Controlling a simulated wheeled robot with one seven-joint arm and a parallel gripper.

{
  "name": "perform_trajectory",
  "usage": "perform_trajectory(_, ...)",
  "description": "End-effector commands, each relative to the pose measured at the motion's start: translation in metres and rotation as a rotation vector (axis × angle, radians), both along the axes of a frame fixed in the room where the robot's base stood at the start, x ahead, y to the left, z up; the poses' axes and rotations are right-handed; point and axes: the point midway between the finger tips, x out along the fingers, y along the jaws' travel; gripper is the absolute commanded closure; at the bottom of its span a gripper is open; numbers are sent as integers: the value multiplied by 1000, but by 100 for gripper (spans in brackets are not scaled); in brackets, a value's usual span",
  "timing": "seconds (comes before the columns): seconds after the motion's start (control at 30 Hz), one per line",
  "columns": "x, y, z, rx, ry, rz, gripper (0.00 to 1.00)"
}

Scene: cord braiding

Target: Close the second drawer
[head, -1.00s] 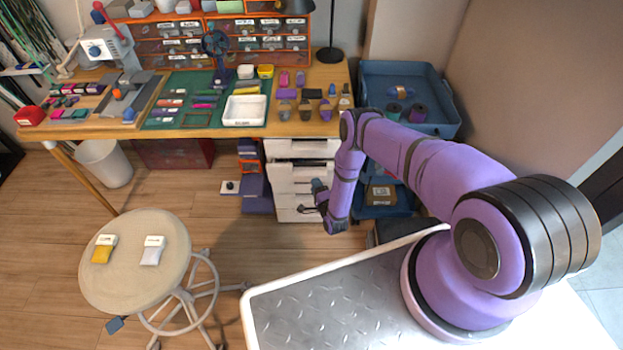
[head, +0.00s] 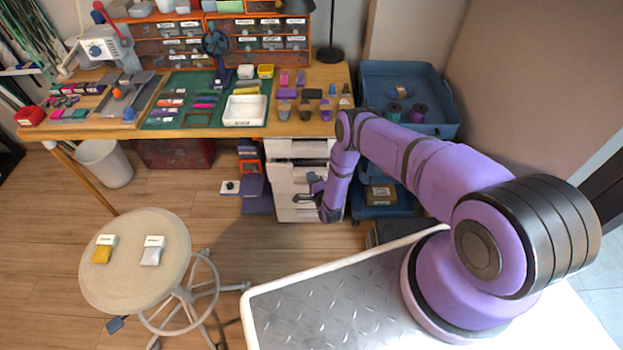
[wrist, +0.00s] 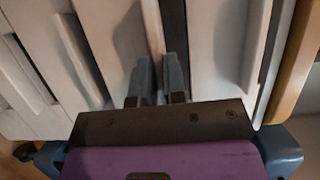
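The white drawer cabinet (head: 290,205) stands under the workbench. A dark gap below its top drawer shows that the second drawer (head: 285,176) is pulled out some way. In the wrist view the fronts appear sideways, and the dark gap (wrist: 172,28) lies beside a pale drawer edge or handle (wrist: 152,25). My gripper (head: 306,194) is low in front of the cabinet. Its two blue-grey fingers (wrist: 157,72) are a little apart, close to that pale edge. Contact with it cannot be told.
The wooden workbench (head: 215,131) overhangs the cabinet. Blue bins (head: 385,205) stand to the cabinet's right, with purple and orange items (head: 250,185) to its left. A round stool (head: 135,270) is at front left.

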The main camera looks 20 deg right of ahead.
Motion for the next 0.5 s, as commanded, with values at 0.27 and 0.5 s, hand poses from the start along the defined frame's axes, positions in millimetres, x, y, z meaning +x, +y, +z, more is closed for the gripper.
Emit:
perform_trajectory(0.27,27,-9,0,1,-2,-1,100)
perform_trajectory(0.5,41,-13,0,1,0,0,100)
